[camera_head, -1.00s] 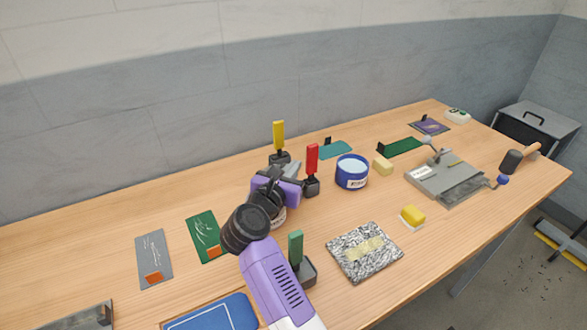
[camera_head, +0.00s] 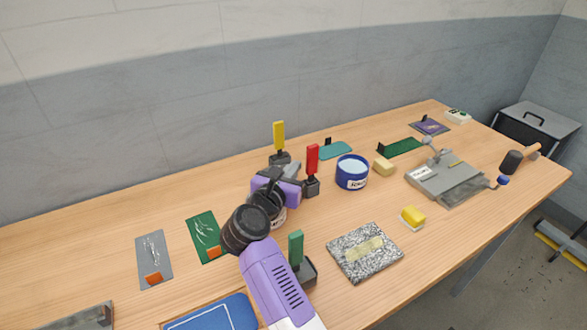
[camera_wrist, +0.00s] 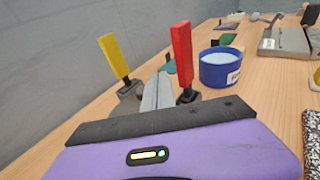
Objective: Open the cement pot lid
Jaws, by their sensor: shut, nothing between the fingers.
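A pot with a pale label (camera_head: 280,218) stands mostly behind my wrist in the head view. It may be the cement pot. Its top and lid are hidden, so I cannot tell whether the lid is on. My purple gripper (camera_head: 282,172) is just above and behind it, with its fingers shut and empty. In the wrist view the grey fingers (camera_wrist: 157,90) are together and point away over the table. An open blue pot (camera_head: 352,175) with pale contents and a white label stands right of my gripper. It also shows in the wrist view (camera_wrist: 221,69).
Upright yellow (camera_head: 279,138), red (camera_head: 312,160) and green (camera_head: 296,247) handles in dark bases stand around my gripper. A speckled slab (camera_head: 350,265), a yellow sponge (camera_head: 413,215) and a grey press (camera_head: 445,178) lie to the right.

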